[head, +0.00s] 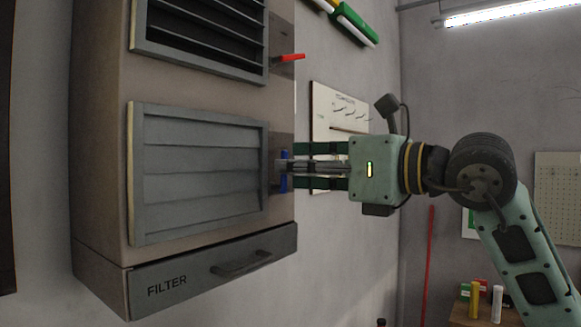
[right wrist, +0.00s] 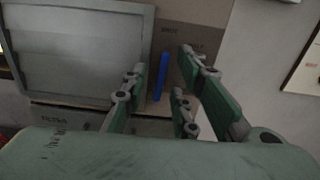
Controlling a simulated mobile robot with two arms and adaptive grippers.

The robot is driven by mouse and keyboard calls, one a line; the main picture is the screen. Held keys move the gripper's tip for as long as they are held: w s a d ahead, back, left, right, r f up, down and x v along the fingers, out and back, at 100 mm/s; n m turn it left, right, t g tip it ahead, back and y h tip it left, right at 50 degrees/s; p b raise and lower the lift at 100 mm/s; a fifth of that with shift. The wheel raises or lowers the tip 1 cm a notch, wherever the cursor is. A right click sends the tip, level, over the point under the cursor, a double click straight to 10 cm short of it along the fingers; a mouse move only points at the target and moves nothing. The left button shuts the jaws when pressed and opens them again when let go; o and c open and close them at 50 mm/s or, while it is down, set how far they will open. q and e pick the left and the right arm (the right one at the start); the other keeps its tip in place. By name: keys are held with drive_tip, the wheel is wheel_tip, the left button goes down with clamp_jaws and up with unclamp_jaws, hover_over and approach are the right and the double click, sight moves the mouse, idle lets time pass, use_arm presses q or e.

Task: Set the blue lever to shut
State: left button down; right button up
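The blue lever (head: 283,183) is on the side strip of the cabinet, beside the lower louvre panel (head: 200,165), whose slats lie flat and closed. In the head view it stands upright, partly hidden by fingers. In the right wrist view the blue lever (right wrist: 160,77) is nearly upright and lies between the spread fingers, with gaps on both sides. My right gripper (head: 292,166) is open, its fingertips close to the lever; I cannot tell whether any finger touches it. Faint lettering shows above the lever in the wrist view. My left gripper is not in view.
A red lever (head: 292,58) sticks out to the right beside the upper louvre (head: 200,35), whose slats are open. A drawer marked FILTER (head: 215,270) is below. A small table (head: 486,318) stands at lower right.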

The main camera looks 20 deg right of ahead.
drive_tip(key=v, duration=1)
drive_tip(key=shift+s, duration=0.1)
